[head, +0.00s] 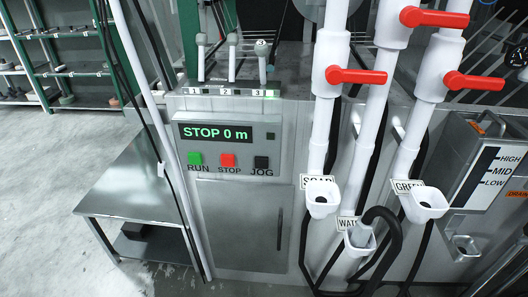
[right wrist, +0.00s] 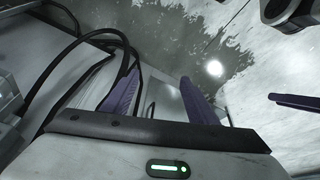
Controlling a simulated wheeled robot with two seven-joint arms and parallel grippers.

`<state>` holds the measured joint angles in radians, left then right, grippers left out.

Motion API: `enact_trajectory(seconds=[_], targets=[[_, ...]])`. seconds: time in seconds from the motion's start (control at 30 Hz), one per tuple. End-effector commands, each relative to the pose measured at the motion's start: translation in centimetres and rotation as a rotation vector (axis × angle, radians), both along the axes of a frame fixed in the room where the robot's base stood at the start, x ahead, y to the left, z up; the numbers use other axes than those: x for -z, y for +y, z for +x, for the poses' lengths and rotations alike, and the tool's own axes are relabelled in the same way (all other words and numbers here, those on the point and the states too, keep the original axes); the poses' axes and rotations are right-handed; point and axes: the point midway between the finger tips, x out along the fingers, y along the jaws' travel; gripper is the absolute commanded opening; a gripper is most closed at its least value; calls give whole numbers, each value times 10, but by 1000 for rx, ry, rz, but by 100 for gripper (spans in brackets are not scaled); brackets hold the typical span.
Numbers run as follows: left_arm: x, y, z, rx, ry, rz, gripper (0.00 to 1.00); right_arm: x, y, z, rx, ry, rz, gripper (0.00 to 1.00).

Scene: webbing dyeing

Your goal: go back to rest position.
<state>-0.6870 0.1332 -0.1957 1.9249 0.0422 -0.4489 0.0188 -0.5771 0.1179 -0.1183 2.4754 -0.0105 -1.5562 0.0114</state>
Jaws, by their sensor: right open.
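My right gripper (right wrist: 162,76) shows in the right wrist view with its two purple fingers apart and nothing between them. Dark cables and grey machine surfaces lie beyond and left of it. Neither gripper shows in the head view. Purple and black parts (right wrist: 294,101) at the right edge of the right wrist view look like part of my left gripper, cut off by the frame; its jaw state is unclear. The control panel (head: 227,107) in the head view reads "STOP 0 m", above RUN, STOP and JOG buttons.
Three numbered levers (head: 233,57) stand above the panel. White pipes (head: 375,120) with red valve handles (head: 357,76) end in spouts labelled SOAP, WATER and GREEN. A level box (head: 490,165) stands right. A metal table (head: 130,190) and green shelving (head: 70,55) are left, with open floor.

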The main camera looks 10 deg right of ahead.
Motion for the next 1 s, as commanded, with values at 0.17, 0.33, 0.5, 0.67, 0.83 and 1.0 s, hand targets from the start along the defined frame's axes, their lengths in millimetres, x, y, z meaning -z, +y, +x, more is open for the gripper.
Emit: enact_trajectory(seconds=[0.17,0.33,0.5,0.67,0.83,1.0], targets=[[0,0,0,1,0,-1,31,19,9,4,-28,-20,21,53],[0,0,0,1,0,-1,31,39,18,17,-37,-85,48,53],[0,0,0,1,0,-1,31,63,29,29,-45,-163,81,53],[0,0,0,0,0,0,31,92,42,35,-52,-261,124,53],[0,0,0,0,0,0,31,115,53,34,-52,-367,171,53],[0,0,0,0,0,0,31,121,57,34,-49,-415,189,53]])
